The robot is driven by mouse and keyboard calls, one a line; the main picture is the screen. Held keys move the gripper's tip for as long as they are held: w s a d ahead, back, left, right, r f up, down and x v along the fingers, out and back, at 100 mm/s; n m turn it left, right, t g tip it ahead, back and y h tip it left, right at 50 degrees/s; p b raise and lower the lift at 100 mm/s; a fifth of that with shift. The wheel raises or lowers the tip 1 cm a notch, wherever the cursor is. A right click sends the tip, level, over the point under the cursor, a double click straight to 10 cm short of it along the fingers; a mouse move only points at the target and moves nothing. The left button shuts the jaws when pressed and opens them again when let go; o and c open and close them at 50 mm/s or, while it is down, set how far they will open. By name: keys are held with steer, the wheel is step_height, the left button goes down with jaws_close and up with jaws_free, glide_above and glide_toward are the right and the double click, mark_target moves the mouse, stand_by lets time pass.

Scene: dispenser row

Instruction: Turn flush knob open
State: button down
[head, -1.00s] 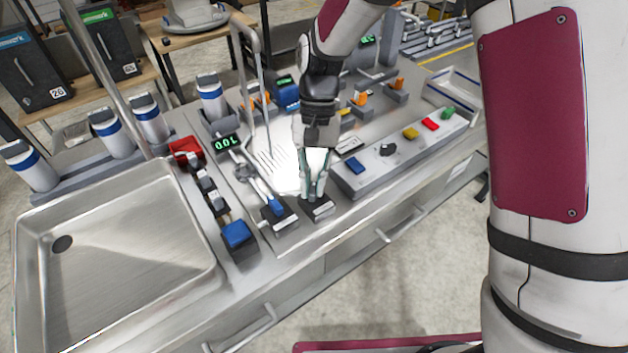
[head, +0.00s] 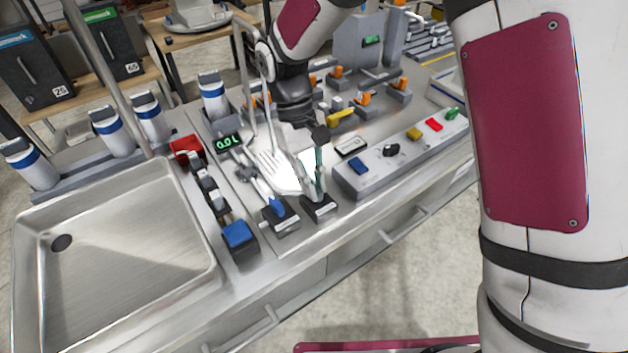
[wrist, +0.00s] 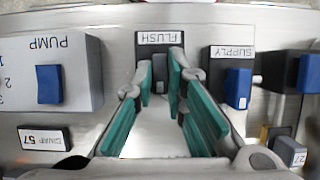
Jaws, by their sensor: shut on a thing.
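The flush knob (wrist: 159,68) is a small dark part under the FLUSH label (wrist: 160,37) in the wrist view. My gripper (wrist: 160,82) has its teal fingers on either side of it, shut on it. In the head view my gripper (head: 315,194) points down at the dark flush block (head: 320,210) near the bench's front edge. The fingers hide most of the knob there, so I cannot tell its exact angle.
The blue supply knob (head: 277,206) stands close to the left of the flush block. The blue pump switch (head: 357,165) is on the grey panel to the right. A steel sink (head: 120,265) lies left. A small display (head: 228,141) stands behind.

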stand_by(0.4)
steer(key=c, duration=1.6)
jaws_free()
steer(key=v, duration=1.2)
